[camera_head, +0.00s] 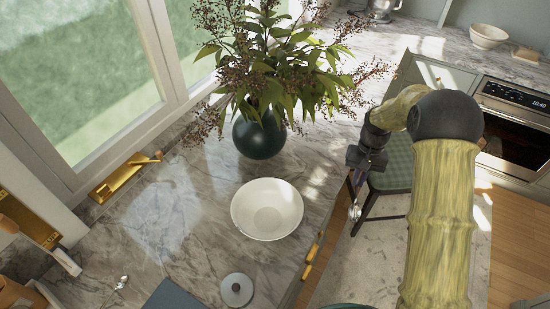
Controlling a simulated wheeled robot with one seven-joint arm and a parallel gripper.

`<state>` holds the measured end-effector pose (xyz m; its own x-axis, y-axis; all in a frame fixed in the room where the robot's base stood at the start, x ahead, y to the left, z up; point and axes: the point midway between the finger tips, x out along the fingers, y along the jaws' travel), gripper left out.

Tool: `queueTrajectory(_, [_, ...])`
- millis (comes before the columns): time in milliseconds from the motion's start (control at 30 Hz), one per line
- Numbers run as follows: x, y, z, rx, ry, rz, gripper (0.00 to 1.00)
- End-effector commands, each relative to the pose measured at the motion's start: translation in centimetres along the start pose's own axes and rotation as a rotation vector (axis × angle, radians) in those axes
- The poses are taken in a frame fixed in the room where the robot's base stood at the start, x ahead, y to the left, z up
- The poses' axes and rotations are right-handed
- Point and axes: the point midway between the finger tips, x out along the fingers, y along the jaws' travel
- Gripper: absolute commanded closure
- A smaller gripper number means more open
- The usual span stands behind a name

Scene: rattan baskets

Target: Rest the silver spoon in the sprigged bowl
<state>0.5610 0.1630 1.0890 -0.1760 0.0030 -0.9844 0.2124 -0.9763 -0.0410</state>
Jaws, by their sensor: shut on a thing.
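A white bowl (267,230) stands upright on the marble counter, left of my gripper, and looks empty. Its outer wall is mostly hidden, and I see no sprig pattern at this size. My gripper (357,183) hangs to the right of the bowl, beyond the counter's front edge. It is shut on the silver spoon (355,212), which hangs below the fingers. The spoon is apart from the bowl; most of its handle is too small or hidden to make out.
A dark vase (259,138) with wide branches stands behind the bowl. A grey round lid-like thing (237,290) lies in front. A small shiny thing (122,283) lies at left. A green-seated chair (392,168) is behind my gripper. Another bowl (488,36) stands far right.

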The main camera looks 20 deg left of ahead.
Motion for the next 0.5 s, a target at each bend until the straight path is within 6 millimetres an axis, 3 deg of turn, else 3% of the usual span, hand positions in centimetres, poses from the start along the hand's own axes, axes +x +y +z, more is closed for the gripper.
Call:
queueTrajectory(100, [-0.9,-4.0,0.1,0.013,0.048,-0.004,1.00])
queueTrajectory(500, [-2.7,-16.0,1.8,0.079,0.209,-0.011,1.00])
